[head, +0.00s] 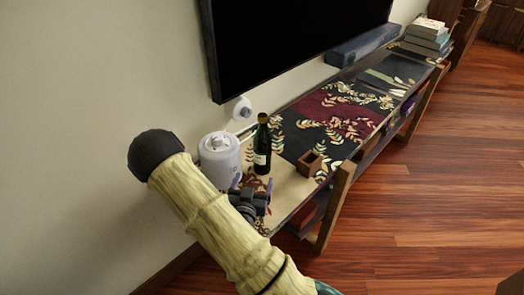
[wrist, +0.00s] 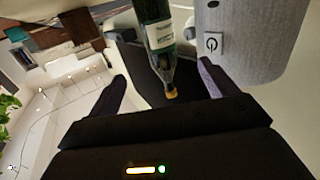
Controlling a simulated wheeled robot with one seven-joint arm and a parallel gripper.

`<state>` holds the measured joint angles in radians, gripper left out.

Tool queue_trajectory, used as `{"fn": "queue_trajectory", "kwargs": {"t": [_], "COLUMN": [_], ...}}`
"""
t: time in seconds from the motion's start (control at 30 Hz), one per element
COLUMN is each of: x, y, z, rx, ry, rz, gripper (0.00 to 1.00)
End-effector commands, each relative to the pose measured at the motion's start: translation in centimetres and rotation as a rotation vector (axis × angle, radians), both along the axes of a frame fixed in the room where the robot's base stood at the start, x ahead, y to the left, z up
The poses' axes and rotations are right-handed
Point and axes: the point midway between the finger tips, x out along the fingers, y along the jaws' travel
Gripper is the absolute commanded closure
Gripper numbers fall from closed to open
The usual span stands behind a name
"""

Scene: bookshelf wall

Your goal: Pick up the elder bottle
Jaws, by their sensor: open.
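The elder bottle (head: 262,150), dark green with a pale label, stands upright on the long low table, just beyond my gripper (head: 252,185) in the head view. In the wrist view the bottle (wrist: 157,38) appears upside down, its neck and orange-brown cap pointing down between the two fingers. My gripper (wrist: 163,83) is open, its fingers spread wide on either side of the bottle's neck in the picture. No contact with the bottle shows, and the exact distance to it cannot be told. The bottle's lower end is cut off in the wrist view.
A white canister (head: 220,158) stands close left of the bottle; in the wrist view this grey canister (wrist: 240,40) is near the right finger. A small wooden box (head: 308,164) sits right of the bottle. A television (head: 290,35) hangs above. The patterned runner (head: 325,125) is mostly clear.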

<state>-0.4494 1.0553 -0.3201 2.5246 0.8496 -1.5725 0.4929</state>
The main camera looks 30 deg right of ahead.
Motion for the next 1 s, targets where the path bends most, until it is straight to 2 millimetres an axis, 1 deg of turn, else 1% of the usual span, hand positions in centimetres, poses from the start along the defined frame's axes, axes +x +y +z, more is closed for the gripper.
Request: {"fn": "queue_trajectory", "kwargs": {"t": [0.03,0.2,0.4,0.53,0.63,1.0], "x": [0.7,3.1,5.9,7.5,8.0,8.3], "y": [-0.6,-2.4,-4.5,-5.6,-6.1,-6.4], "z": [0.0,0.0,-0.2,-0.4,-0.4,-0.5], "rx": [0.000,-0.001,-0.001,0.001,0.000,0.000], "ry": [-0.004,-0.003,-0.002,-0.002,0.000,0.000], "rz": [-0.004,-0.004,-0.002,-0.002,-0.003,-0.004], "gripper": [0.16,0.16,0.16,0.16,0.16,0.16]}}
